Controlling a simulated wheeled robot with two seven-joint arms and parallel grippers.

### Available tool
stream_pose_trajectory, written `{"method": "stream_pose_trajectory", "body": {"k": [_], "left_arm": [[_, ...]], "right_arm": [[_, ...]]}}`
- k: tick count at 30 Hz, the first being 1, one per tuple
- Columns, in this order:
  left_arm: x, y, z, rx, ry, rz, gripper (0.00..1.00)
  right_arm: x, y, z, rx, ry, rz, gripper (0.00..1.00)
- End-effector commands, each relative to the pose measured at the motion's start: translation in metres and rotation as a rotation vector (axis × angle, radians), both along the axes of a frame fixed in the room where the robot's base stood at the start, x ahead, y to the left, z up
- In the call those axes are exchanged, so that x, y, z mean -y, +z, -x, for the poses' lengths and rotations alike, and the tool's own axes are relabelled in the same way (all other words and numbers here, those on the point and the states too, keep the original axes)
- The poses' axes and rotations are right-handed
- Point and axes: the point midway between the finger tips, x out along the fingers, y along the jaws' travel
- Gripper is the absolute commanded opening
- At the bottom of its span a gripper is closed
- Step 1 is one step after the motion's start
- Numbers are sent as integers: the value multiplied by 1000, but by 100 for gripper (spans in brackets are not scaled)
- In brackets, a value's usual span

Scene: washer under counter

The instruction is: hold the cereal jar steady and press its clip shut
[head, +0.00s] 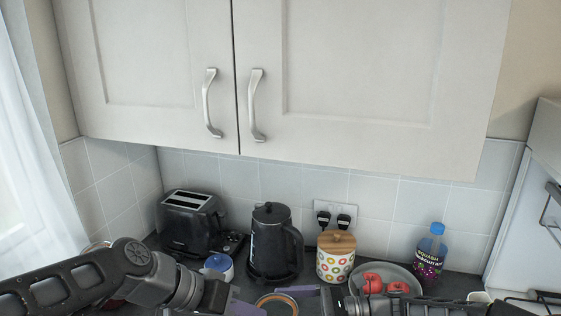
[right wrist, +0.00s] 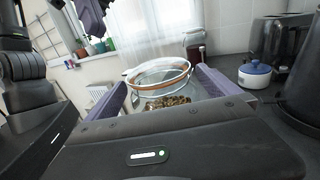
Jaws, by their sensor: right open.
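The cereal jar (head: 276,301) is at the bottom edge of the head view, where only its round top with an orange-brown ring shows. In the right wrist view the clear glass jar (right wrist: 158,77) stands between my right gripper's purple fingers, with brown cereal (right wrist: 168,102) inside. The clip cannot be made out. My right gripper (right wrist: 168,88) is open, a finger on each side of the jar; I cannot tell if they touch it. My left gripper (head: 240,303) is left of the jar in the head view, mostly cut off, so its jaws cannot be judged.
Behind the jar stand a toaster (head: 190,224), a blue-lidded white pot (head: 218,267), a black kettle (head: 272,243), a dotted canister (head: 336,261), a plate (head: 405,276) with red items and a squash bottle (head: 430,253). Wall cupboards (head: 370,80) overhang the counter.

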Motion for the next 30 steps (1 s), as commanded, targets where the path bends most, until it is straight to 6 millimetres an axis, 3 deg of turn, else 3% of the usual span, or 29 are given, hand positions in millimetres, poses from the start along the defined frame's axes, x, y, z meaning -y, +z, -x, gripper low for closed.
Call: {"method": "stream_pose_trajectory", "body": {"k": [8, 21, 30], "left_arm": [[0, 0, 0, 0, 0, 0, 0], [0, 0, 0, 0, 0, 0, 0], [0, 0, 0, 0, 0, 0, 0]], "right_arm": [[20, 1, -1, 1, -3, 0, 100], [105, 0, -2, 0, -4, 0, 100], [122, 1, -2, 0, 0, 1, 100]]}}
